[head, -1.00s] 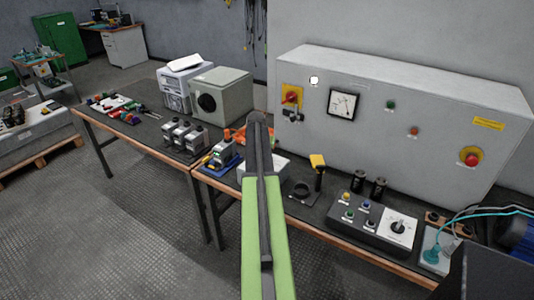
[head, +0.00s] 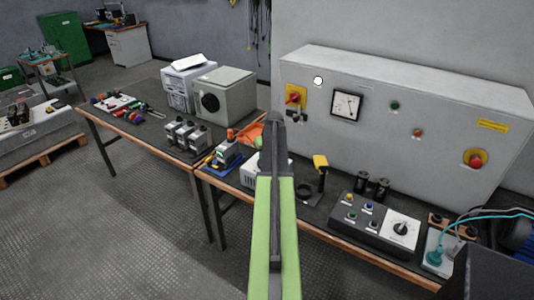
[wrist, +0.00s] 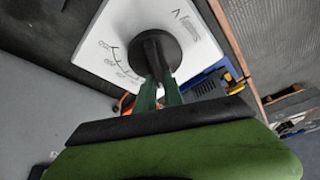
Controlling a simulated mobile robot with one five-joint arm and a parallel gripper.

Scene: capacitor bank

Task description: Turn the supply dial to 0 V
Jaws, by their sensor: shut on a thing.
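The supply dial (wrist: 156,50) is a black round knob with a raised bar, on the white face of the supply unit (wrist: 195,40). The face carries a printed arc of numbers and a letter V. My gripper (wrist: 157,82) is shut on the dial's bar in the wrist view. Which number the dial points to cannot be read. In the head view the white supply unit (head: 249,174) shows beside my arm, which hides my gripper's jaws and most of the dial.
A blue tray with a small device (head: 228,153) stands left of the unit. A yellow-topped tool (head: 321,165) and a control box with buttons and another dial (head: 375,225) stand right. Behind is a grey cabinet with a meter (head: 345,105). An orange thing (head: 248,134) lies behind the unit.

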